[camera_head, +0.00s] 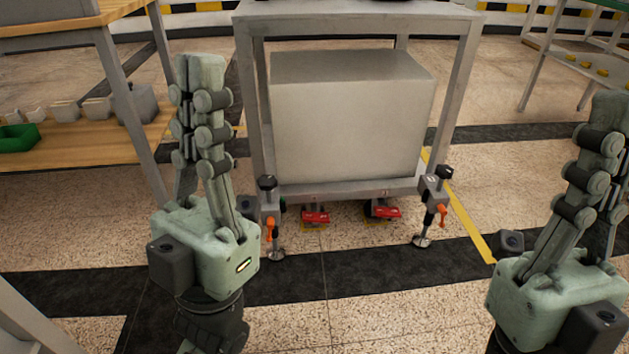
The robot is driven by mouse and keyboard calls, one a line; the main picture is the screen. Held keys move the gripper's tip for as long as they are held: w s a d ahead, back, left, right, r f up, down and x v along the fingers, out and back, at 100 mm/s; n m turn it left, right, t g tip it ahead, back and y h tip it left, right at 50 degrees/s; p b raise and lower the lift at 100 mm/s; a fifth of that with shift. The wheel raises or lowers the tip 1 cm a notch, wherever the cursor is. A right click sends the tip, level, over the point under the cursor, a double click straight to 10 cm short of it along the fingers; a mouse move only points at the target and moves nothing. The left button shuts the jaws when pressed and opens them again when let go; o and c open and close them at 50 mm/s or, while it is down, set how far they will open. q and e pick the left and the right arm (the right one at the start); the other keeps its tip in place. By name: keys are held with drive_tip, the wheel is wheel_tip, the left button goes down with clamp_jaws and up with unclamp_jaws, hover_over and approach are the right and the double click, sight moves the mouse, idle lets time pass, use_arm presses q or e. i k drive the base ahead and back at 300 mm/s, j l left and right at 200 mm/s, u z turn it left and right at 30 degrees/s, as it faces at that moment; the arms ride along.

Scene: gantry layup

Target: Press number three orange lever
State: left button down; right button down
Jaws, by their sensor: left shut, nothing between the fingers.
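Two orange levers hang on the jack feet at the front corners of a grey metal stand (345,192). The left orange lever (269,230) is on the near left foot, and the right orange lever (442,214) is on the near right foot. The numbers on the feet are too small to read. My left gripper (200,65) points up in front of the stand's left leg, shut and empty, apart from the levers. My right gripper (612,105) points up at the right edge, partly cut off. I cannot tell whether its fingers are closed.
A large grey box (350,115) sits on the stand's lower shelf. Two red pedals (316,217) (382,212) show under it. A wooden bench (90,140) with bins and a green tray (18,137) is at left. Another table (585,62) stands back right. Floor before the stand is clear.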

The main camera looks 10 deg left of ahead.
sight(443, 219)
drive_tip(key=k+l, duration=0.2)
drive_tip(key=k, duration=0.15)
drive_tip(key=i+z, duration=0.1)
drive_tip(key=z, duration=0.45)
drive_tip(key=i+j+z, duration=0.3)
drive_tip(key=i, duration=0.2)
drive_tip(key=i+j+z, duration=0.3)
drive_tip(key=i+j, duration=0.6)
drive_tip(key=i+l, duration=0.05)
drive_tip(key=i, duration=0.05)
